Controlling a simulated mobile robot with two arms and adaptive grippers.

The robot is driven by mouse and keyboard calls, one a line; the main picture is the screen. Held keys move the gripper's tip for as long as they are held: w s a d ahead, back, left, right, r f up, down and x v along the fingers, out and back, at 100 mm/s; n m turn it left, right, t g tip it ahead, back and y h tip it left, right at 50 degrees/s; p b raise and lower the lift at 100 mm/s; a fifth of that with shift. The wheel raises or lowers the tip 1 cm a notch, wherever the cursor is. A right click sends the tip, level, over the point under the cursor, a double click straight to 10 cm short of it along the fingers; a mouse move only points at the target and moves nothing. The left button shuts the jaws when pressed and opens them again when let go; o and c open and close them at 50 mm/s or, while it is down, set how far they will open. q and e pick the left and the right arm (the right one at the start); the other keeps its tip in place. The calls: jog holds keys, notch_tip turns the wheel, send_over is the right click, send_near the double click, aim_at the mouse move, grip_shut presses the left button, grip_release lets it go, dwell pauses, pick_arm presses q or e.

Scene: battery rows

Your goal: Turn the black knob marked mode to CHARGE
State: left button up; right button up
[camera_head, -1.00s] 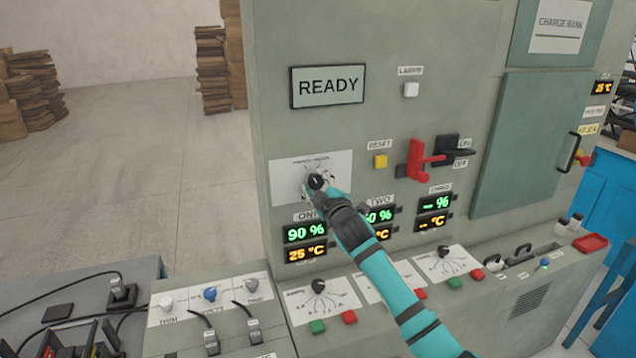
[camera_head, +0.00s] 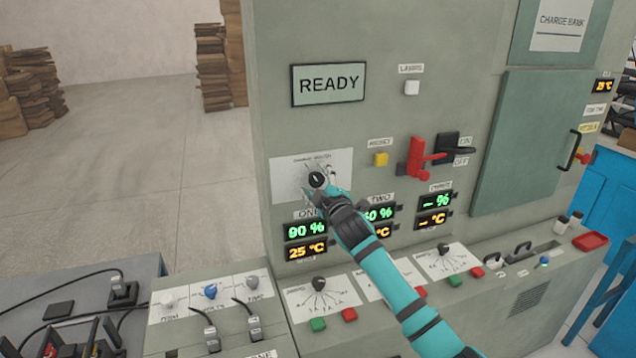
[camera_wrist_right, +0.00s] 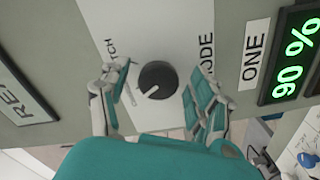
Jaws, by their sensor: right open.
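The black mode knob (camera_head: 317,180) is on a white plate (camera_head: 288,168) on the upright grey panel, below the READY display. In the right wrist view the round knob (camera_wrist_right: 157,80) has a pale pointer line toward the lower left. Part of the word MODE reads beside it. My right gripper (camera_head: 323,184) is at the knob. In the right wrist view its open fingers (camera_wrist_right: 158,84) stand on both sides of the knob, with visible gaps. The plate's position marks are partly hidden and too small to read. My left gripper is out of view.
The READY display (camera_head: 328,84) is above. Readouts (camera_head: 305,241) lie just below the plate. A yellow button (camera_head: 381,159) and a red lever (camera_head: 418,158) are to the right. A sloped console with several smaller knobs (camera_head: 319,284) juts out below.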

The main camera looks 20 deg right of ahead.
jog(key=shift+s, duration=0.1)
jog(key=s, duration=1.1)
jog(key=shift+s+d, duration=0.2)
jog(key=shift+s, duration=0.2)
